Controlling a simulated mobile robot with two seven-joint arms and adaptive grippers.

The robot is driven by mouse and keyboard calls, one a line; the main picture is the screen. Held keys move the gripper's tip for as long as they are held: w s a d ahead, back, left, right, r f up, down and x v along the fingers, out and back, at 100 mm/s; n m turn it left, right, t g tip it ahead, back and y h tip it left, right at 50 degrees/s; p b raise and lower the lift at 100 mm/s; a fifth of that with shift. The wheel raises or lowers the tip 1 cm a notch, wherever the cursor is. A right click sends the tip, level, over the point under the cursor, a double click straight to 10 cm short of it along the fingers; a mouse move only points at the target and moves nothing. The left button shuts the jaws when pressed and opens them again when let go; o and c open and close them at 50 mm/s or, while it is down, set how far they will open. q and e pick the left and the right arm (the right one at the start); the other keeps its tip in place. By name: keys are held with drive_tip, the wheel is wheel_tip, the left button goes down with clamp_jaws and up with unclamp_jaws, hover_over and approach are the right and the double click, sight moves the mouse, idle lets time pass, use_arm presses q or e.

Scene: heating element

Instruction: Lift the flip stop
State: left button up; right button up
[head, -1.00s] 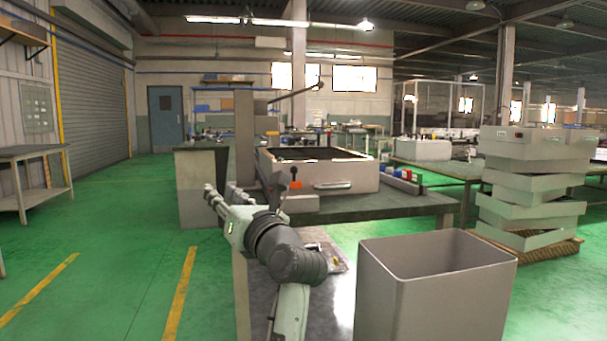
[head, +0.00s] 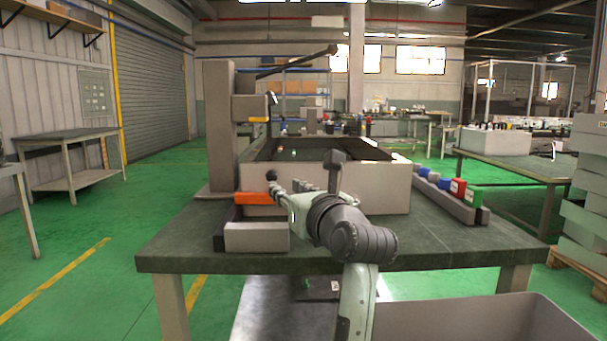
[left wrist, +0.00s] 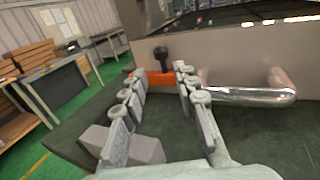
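The flip stop appears to be the orange bar (head: 254,198) with a black knob (head: 271,176) above its right end. It sits at the front left of the large grey box. It also shows in the left wrist view as an orange bar (left wrist: 156,82) with its black knob (left wrist: 162,53) upright. My left gripper (head: 288,187) is in front of the box, just right of the orange bar. In the left wrist view its fingers (left wrist: 160,74) are spread, with the orange bar seen between and beyond the tips. I cannot tell whether they touch it. My right gripper is not in view.
A shiny handle (left wrist: 245,94) on the box front lies right of the fingers. A grey block (head: 256,238) is at the table's front edge. A grey post (head: 219,130) stands left of the box (head: 385,187). Coloured blocks (head: 457,188) line the right. An open bin (head: 480,312) stands below.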

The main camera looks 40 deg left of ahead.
sight(273, 177)
use_arm(q)
drive_tip(key=shift+w+a, duration=0.15)
drive_tip(key=shift+w, duration=0.15)
drive_tip(key=shift+w+a+r, duration=0.1)
drive_tip(key=shift+w+a, duration=0.05)
drive_tip(key=shift+a, duration=0.15)
drive_tip(key=x, duration=0.5)
drive_tip(key=shift+a+p, duration=0.15)
drive_tip(key=shift+p, duration=0.15)
drive_tip(key=shift+w+a, duration=0.25)
drive_tip(key=shift+a, duration=0.4)
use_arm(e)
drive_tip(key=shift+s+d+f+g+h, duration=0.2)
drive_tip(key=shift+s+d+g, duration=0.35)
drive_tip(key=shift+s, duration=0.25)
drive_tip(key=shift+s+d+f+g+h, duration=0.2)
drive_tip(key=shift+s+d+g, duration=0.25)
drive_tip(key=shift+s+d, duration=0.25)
use_arm(q)
clamp_jaws()
